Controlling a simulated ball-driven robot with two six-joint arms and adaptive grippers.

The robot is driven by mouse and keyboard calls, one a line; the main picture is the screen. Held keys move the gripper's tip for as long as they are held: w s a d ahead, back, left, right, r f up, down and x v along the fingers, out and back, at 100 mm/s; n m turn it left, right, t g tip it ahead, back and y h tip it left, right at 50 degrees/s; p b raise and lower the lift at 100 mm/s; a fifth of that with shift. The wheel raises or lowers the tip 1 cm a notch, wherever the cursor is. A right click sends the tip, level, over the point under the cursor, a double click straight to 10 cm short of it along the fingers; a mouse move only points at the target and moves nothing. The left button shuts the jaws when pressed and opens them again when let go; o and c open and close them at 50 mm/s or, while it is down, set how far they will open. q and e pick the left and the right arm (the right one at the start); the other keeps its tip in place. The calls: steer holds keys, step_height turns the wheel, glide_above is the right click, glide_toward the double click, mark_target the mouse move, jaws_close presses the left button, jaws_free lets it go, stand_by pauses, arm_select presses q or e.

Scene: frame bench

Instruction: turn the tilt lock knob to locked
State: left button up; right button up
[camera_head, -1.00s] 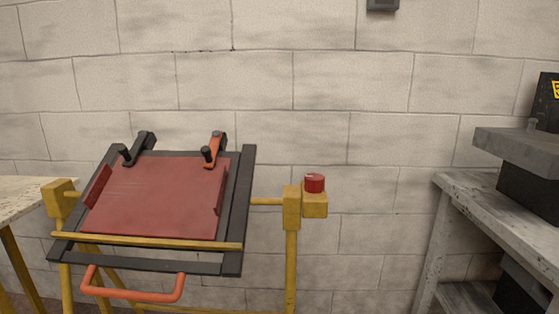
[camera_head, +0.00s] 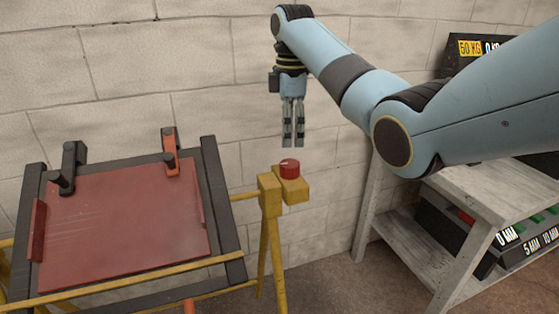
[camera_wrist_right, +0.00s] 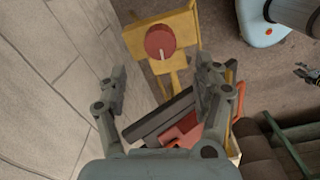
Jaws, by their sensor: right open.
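The tilt lock knob (camera_head: 289,169) is a red round cap with a pale mark on top. It sits on a yellow block (camera_head: 295,189) at the right end of the tilting frame's stand. In the right wrist view the knob (camera_wrist_right: 160,41) shows from above, its pale line running nearly up and down the picture. My right gripper (camera_head: 293,145) points down above the knob, apart from it. Its fingers (camera_wrist_right: 162,82) are open with nothing between them.
The dark frame (camera_head: 218,200) holds a red panel (camera_head: 125,225), with a black clamp (camera_head: 69,166) and an orange clamp (camera_head: 171,155) on its top edge. A block wall (camera_head: 120,90) stands close behind. A grey wooden bench (camera_head: 470,195) with boxes is at the right.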

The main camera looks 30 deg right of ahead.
mark_target(291, 163)
step_height(291, 163, down, 8)
steer(key=shift+f+b, duration=0.1)
steer(key=shift+b, duration=0.2)
steer(key=shift+f, duration=0.55)
steer(key=c, duration=1.2)
